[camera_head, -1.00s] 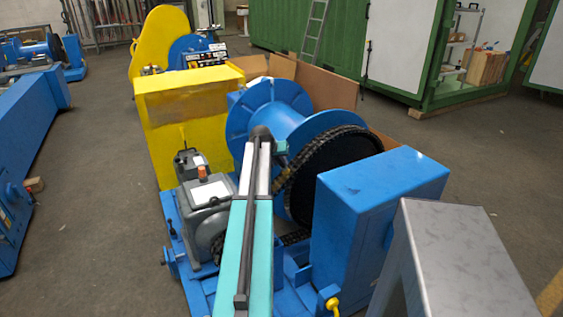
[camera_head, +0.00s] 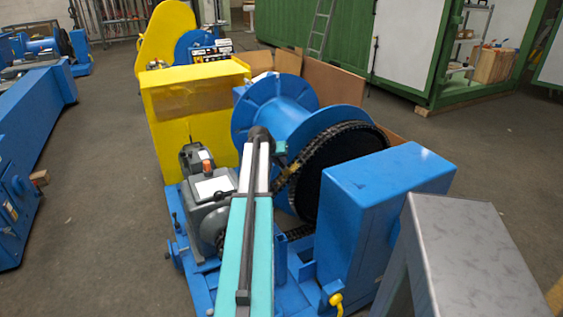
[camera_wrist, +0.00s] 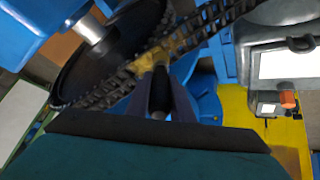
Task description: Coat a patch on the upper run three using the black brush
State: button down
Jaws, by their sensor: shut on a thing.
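My gripper (camera_wrist: 160,92) is shut on the black brush (camera_wrist: 160,78), which points away from the wrist towards the chain. The brush's far end meets, or very nearly meets, the upper chain run (camera_wrist: 205,32) in the wrist view. An amber-tan patch (camera_wrist: 178,42) covers several links around the brush end. Whether all of it is coating or part is bristle, I cannot tell. In the head view the chain (camera_head: 325,148) curves over the dark sprocket (camera_head: 342,180), and a small tan spot (camera_head: 293,180) shows near the arm's end.
A blue box housing (camera_head: 385,190) stands right of the sprocket, with a grey metal block (camera_head: 470,260) in front. The grey gearmotor (camera_head: 208,215) and yellow guard (camera_head: 200,110) stand left of my arm. A blue drum (camera_head: 285,115) is behind.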

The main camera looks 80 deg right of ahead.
dwell(0.4)
jog(key=shift+w+a+f+b, duration=0.6)
jog(key=shift+w+a+f, duration=0.25)
jog(key=shift+w+f, duration=0.25)
jog(key=shift+f, duration=0.1)
jog(key=shift+w+a+f+b, duration=0.65)
jog(key=shift+w+a+f, duration=0.25)
jog(key=shift+w+f, duration=0.1)
jog(key=shift+f, duration=0.1)
jog(key=shift+w+a+f+b, duration=0.65)
jog(key=shift+w+a+f, duration=0.25)
jog(key=shift+w, duration=0.15)
jog(key=shift+w+a+f+b, duration=0.35)
jog(key=shift+w+a+f, duration=0.05)
jog(key=shift+w+f, duration=0.2)
jog(key=shift+w+a+f+b, duration=0.35)
jog(key=shift+w+f, duration=0.1)
jog(key=shift+f, duration=0.1)
